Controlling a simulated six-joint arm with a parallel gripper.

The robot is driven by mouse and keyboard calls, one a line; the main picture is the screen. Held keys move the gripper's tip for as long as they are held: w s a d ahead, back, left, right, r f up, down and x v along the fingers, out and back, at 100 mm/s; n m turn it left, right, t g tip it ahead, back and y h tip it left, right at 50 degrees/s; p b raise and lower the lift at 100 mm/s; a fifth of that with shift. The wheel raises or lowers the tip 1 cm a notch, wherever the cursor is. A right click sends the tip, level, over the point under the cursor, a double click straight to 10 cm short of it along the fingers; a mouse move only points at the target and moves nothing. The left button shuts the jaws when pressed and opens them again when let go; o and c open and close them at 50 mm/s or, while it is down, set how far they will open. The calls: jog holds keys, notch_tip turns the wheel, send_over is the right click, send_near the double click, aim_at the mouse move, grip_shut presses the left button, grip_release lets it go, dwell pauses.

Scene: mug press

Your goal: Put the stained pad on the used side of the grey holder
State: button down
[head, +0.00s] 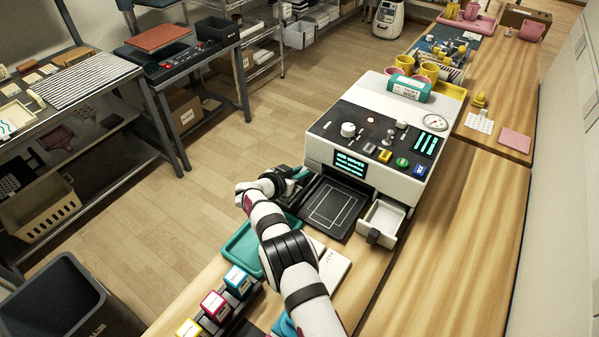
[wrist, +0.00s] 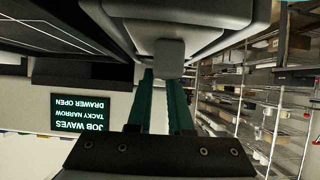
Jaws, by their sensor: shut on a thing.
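My gripper (head: 298,174) is at the front left of the white press (head: 400,125), left of its dark plate (head: 332,207). In the wrist view, its two green fingers (wrist: 168,85) are shut on a small grey block (wrist: 170,57) that joins a larger rounded grey body above it in the picture. I cannot tell what this grey part belongs to. I cannot pick out the stained pad for sure. I cannot pick out the grey holder or its used side either.
The press's small white drawer (head: 383,217) stands open at the right. Its screen (wrist: 80,115) reads "drawer open". A teal tray (head: 245,250) and several coloured ink blocks (head: 214,305) are near the arm. A pink square (head: 516,140) lies on the far counter.

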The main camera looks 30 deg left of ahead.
jog(key=c, duration=0.8)
grip_release()
